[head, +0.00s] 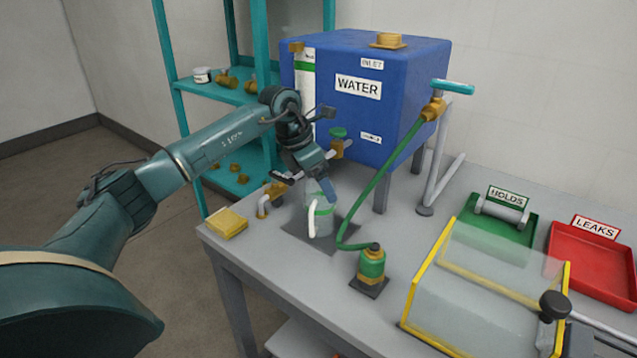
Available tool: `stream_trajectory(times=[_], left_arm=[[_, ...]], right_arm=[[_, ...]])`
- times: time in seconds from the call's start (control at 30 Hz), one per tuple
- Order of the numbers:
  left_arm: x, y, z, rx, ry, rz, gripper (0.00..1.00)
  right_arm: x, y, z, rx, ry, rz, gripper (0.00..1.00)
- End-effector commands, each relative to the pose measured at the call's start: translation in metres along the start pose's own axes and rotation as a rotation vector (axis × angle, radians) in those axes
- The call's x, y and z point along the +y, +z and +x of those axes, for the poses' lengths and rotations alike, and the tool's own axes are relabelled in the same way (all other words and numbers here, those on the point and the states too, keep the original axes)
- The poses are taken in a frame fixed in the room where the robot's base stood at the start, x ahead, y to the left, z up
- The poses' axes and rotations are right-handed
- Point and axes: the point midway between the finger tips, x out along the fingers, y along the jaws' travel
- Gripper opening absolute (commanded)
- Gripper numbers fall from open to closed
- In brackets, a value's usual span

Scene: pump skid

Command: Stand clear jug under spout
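The clear jug (322,222), with a green band and a white handle, stands upright on a dark square mat (294,224) on the bench. A brass tap with a green knob (338,133) comes out low on the front of the blue water tank (345,110), behind the jug. A second brass spout (264,205) sits at the bench edge, left of the jug. My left gripper (316,188) is at the jug's upper part and partly covers it. Whether its fingers close on the jug is unclear. My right gripper is not in view.
A green hose (378,190) runs from the teal-handled valve to a small green-brass fitting (371,264) right of the jug. A yellow sponge (227,223) lies at the left edge. A yellow-framed clear guard (480,285), green tray (490,232) and red tray (595,262) fill the right.

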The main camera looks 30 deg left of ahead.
Motion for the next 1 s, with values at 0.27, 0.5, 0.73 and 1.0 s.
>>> stream_trajectory(times=[0.27,0.5,0.73,1.0], left_arm=[[0.001,0.000,-0.064,-0.004,0.005,-0.001,0.85],[0.001,-0.001,-0.103,-0.002,0.003,-0.001,0.85],[0.000,-0.001,-0.114,0.000,0.001,0.000,0.85],[0.000,-0.001,-0.114,0.000,0.001,-0.001,0.85]], right_arm=[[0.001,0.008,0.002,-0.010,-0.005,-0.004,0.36],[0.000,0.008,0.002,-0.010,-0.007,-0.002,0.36],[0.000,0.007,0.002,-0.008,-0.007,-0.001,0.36],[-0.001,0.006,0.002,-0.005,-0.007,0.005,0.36]])
